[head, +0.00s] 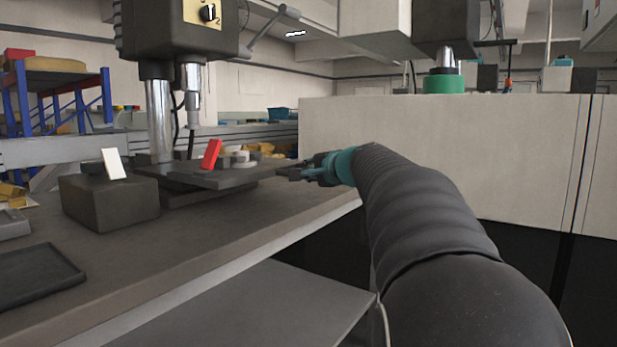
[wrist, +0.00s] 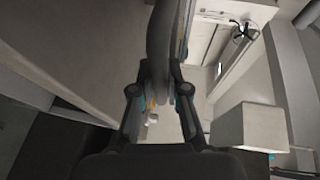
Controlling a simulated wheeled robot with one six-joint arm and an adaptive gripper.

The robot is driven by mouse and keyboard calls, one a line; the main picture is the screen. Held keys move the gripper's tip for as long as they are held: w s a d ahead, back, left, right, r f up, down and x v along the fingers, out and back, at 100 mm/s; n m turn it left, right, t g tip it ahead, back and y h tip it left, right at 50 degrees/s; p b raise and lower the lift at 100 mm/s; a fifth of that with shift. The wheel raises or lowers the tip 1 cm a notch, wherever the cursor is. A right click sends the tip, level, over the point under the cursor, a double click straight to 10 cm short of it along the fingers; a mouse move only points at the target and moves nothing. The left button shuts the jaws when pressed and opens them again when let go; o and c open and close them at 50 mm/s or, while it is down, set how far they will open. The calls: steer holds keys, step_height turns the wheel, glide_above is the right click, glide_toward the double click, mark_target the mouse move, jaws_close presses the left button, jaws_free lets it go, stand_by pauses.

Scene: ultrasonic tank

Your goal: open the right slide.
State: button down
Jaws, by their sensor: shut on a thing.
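In the wrist view my gripper (wrist: 160,95) has its two fingers closed on a dark grey, curved, plate-like part (wrist: 159,45) that runs up out of the picture. I take it to be part of the right slide, but cannot be certain. In the head view my gripper (head: 288,172) is small and far off, beyond the bench's right edge or at it, close to the drill press table; what it holds cannot be made out there. My dark sleeved arm hides part of the area in front of the pale cabinet (head: 450,140).
A drill press table (head: 220,178) carries a red block (head: 211,154) and pale round parts. A dark block (head: 108,203) and black tray (head: 35,274) lie on the bench (head: 190,245). In the wrist view, a pale box (wrist: 250,127) stands at right.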

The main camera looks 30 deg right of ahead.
steer(key=shift+s+d, duration=0.25)
steer(key=shift+s, duration=0.1)
steer(key=c, duration=1.2)
jaws_free()
steer(key=shift+o, duration=0.2)
steer(key=v, duration=1.2)
steer(key=shift+a, duration=0.1)
